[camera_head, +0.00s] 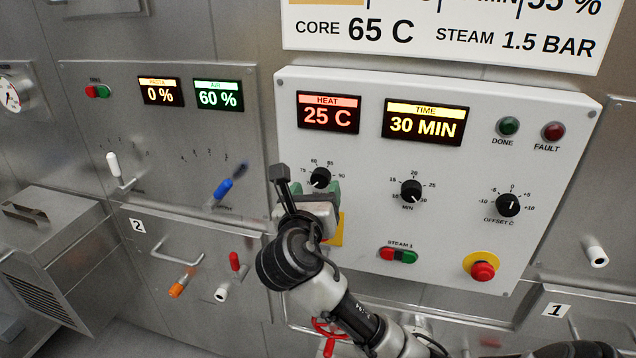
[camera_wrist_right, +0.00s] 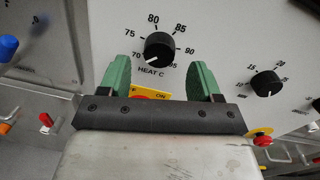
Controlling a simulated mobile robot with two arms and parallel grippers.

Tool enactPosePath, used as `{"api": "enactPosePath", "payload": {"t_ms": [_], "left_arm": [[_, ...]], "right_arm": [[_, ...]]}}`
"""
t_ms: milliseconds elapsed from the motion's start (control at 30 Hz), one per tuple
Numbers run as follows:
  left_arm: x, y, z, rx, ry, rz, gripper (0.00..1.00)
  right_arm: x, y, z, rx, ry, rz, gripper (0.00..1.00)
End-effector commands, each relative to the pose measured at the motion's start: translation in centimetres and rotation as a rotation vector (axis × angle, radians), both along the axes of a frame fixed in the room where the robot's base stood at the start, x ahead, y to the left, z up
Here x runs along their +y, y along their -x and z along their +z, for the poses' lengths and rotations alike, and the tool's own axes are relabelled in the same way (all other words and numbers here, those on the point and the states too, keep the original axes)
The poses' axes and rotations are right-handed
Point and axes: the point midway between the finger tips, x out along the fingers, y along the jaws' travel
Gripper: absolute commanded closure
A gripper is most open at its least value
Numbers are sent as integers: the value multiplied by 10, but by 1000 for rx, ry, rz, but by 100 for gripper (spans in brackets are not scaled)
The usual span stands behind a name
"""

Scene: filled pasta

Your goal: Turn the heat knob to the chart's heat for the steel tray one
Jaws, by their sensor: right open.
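The black heat knob (camera_head: 320,177) is on the white control panel, under the red-framed HEAT display (camera_head: 328,111) reading 25 C. In the right wrist view the knob (camera_wrist_right: 158,48) has its white mark pointing lower left, near or just below 70. My right gripper (camera_head: 316,190) is open in front of the knob. Its green fingers (camera_wrist_right: 160,72) stand left and right of the knob's lower part, with visible gaps; their depth relative to it is unclear. The white chart (camera_head: 440,38) above is cut off; CORE 65 C and STEAM 1.5 BAR show. My left gripper is out of view.
The time knob (camera_head: 411,190) and offset knob (camera_head: 509,204) are to the right. Red and green steam buttons (camera_head: 398,255) and a red emergency button (camera_head: 482,269) are below. A blue-handled lever (camera_head: 224,188) is on the left panel. The TIME display (camera_head: 423,122) reads 30 MIN.

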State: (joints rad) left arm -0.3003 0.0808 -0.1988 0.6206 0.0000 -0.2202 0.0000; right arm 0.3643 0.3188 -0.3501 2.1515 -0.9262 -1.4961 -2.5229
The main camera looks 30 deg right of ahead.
Motion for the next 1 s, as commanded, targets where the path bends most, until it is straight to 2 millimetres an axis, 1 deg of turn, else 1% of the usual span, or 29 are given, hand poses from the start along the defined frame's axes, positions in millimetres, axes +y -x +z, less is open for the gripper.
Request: {"api": "enactPosePath", "payload": {"t_ms": [100,200,533,833,867,1000], "left_arm": [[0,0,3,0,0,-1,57],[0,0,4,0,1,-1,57],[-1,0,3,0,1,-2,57],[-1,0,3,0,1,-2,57],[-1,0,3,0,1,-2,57],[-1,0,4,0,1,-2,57]], "right_arm": [[-11,-11,1,-1,1,-1,36],[-16,-16,0,0,0,-1,36],[-18,-18,0,-1,-1,1,36],[-18,-18,0,-1,-1,1,82],[-18,-18,0,-1,-1,1,86],[-18,-18,0,-4,-4,1,86]]}}
